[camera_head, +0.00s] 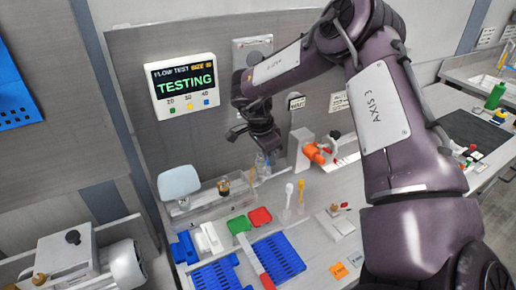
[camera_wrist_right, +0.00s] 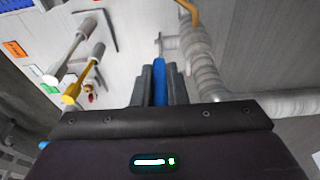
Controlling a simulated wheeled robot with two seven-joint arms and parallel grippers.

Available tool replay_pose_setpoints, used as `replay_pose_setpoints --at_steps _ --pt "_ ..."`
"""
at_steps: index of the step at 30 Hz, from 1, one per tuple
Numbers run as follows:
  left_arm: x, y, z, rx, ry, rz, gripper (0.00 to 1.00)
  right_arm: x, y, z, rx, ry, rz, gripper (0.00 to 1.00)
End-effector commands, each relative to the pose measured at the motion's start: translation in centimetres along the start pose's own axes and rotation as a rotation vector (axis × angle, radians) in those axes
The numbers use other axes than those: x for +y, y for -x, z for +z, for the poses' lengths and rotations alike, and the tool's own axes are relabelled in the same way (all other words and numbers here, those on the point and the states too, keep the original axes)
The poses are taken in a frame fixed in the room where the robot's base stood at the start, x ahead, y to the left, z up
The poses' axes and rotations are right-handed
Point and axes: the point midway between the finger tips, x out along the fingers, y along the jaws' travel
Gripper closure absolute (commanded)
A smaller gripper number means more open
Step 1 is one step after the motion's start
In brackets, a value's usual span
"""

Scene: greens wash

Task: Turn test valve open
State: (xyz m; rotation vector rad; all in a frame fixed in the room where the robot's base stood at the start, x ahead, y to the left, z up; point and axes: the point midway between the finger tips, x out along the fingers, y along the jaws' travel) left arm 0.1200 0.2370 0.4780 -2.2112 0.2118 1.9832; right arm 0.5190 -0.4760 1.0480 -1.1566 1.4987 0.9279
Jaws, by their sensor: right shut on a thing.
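My right gripper (camera_head: 266,154) is at the back of the bench, in front of the grey back panel, pointing down. In the right wrist view its fingers (camera_wrist_right: 158,80) are shut on a narrow blue handle (camera_wrist_right: 159,68), which I take to be the test valve's lever. Clear ribbed fittings (camera_wrist_right: 205,75) stand right beside it. In the head view the fingers hide most of the valve, so its angle is hard to tell. The flow test display (camera_head: 184,84) on the panel reads TESTING in green. My left gripper is not in view.
An orange-ended fitting (camera_head: 316,153) stands right of the gripper. White and yellow spoon-like tools (camera_head: 289,190) stand in front of it. Green (camera_head: 239,224) and red (camera_head: 260,217) pieces and blue racks (camera_head: 278,256) lie nearer. A white rounded container (camera_head: 178,182) is at left.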

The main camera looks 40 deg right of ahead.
Motion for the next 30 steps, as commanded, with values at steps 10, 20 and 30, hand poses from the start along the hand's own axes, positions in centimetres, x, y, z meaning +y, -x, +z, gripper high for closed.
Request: replay_pose_setpoints --at_steps 10,20,30 --pt "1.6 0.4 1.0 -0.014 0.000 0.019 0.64 0.9 -0.2 -0.3 0.083 0.004 -0.001 1.00" --pt "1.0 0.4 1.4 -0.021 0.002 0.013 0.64 0.9 -0.3 -0.4 0.090 0.003 -0.002 1.00" --pt "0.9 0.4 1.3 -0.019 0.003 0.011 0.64 0.9 -0.3 -0.4 0.089 0.002 -0.002 0.65"
